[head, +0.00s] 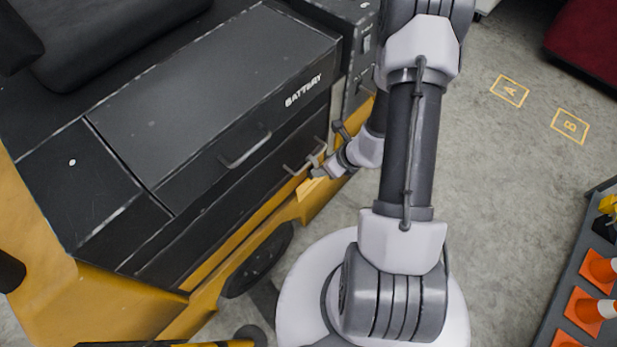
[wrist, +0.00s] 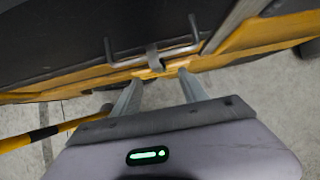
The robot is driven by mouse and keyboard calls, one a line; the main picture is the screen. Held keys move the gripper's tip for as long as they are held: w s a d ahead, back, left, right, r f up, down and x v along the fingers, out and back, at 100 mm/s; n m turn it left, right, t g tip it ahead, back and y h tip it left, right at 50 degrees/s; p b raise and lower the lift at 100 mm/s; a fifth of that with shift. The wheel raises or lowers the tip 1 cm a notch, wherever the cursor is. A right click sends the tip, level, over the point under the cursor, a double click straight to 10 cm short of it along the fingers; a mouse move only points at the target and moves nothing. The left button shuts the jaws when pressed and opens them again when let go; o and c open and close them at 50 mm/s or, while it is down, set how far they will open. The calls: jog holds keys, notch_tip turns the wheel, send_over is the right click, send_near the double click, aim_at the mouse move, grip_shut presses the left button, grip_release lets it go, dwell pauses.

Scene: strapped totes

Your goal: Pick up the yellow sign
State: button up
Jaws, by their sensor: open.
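No yellow sign can be made out for certain. A small yellow object (head: 607,203) on the cart at the right edge of the head view is cut off, and I cannot tell what it is. My gripper (head: 316,168) is at the side of the yellow and black vehicle, by a drawer handle. In the wrist view my gripper (wrist: 160,76) is open, its two fingers apart below the handle bar (wrist: 125,58). A short grey strap or latch (wrist: 153,58) lies ahead between the fingertips. I cannot tell whether the fingers touch anything.
The vehicle's black battery box (head: 215,95) fills the left. A dark cart (head: 570,270) with orange cones (head: 586,308) stands at the right. Yellow floor squares marked A (head: 509,90) and B (head: 570,126) lie on clear concrete. A yellow-black striped bar (wrist: 45,133) is left of my gripper.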

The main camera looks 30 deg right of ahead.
aim_at(311, 175)
jog(key=b+x, duration=0.1)
jog(key=x, duration=0.4)
jog(key=b+x, duration=0.1)
jog(key=x, duration=0.2)
jog(key=shift+s+a+f+b, duration=0.1)
jog(key=shift+s+f+b, duration=0.2)
jog(key=shift+f+b, duration=0.05)
jog(key=shift+w+f, duration=0.15)
jog(key=shift+w, duration=0.05)
jog(key=shift+c, duration=0.6)
grip_shut()
